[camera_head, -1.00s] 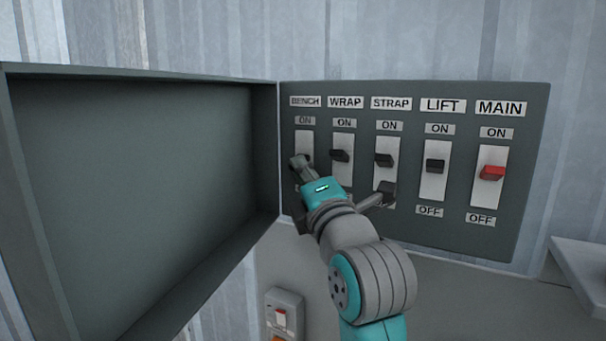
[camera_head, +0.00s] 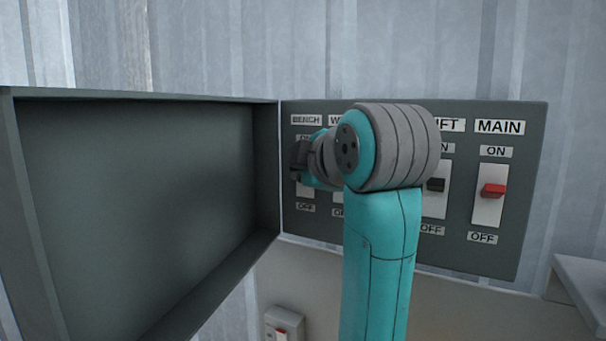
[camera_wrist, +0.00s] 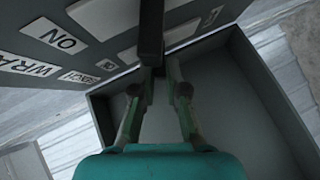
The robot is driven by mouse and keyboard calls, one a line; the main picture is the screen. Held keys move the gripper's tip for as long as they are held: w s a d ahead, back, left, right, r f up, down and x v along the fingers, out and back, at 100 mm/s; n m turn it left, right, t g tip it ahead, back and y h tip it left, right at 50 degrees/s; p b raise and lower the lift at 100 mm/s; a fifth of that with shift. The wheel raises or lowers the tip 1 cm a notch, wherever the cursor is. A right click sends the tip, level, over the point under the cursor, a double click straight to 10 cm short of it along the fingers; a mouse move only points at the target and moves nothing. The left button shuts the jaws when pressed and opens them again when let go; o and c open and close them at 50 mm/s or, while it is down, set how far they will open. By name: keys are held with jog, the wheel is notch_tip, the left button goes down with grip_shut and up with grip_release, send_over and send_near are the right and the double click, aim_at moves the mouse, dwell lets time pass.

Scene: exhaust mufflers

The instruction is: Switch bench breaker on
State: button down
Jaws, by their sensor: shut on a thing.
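The breaker panel (camera_head: 463,255) is on the wall, and its leftmost column carries the BENCH label (camera_head: 306,119). My gripper (camera_head: 301,162) is at the BENCH column, over the upper part of its white plate. It hides the bench lever in the head view. In the wrist view my gripper (camera_wrist: 158,76) has its fingertips close together at the end of a dark lever (camera_wrist: 150,32), which appears to be the bench breaker lever. The gripper is shut on it. The lever's exact position between ON and OFF cannot be told.
The open cabinet door (camera_head: 140,190) stands left of the panel, close to my gripper. My arm covers the WRAP and STRAP switches. The black LIFT lever (camera_head: 436,184) and red MAIN lever (camera_head: 493,190) show at right. A small switch box (camera_head: 284,322) is below.

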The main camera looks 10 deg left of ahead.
jog(key=shift+w+r+g, duration=0.1)
jog(key=shift+r+g, duration=0.05)
jog(key=shift+g, duration=0.15)
jog(key=shift+m, duration=0.3)
jog(key=c, duration=1.2)
grip_release()
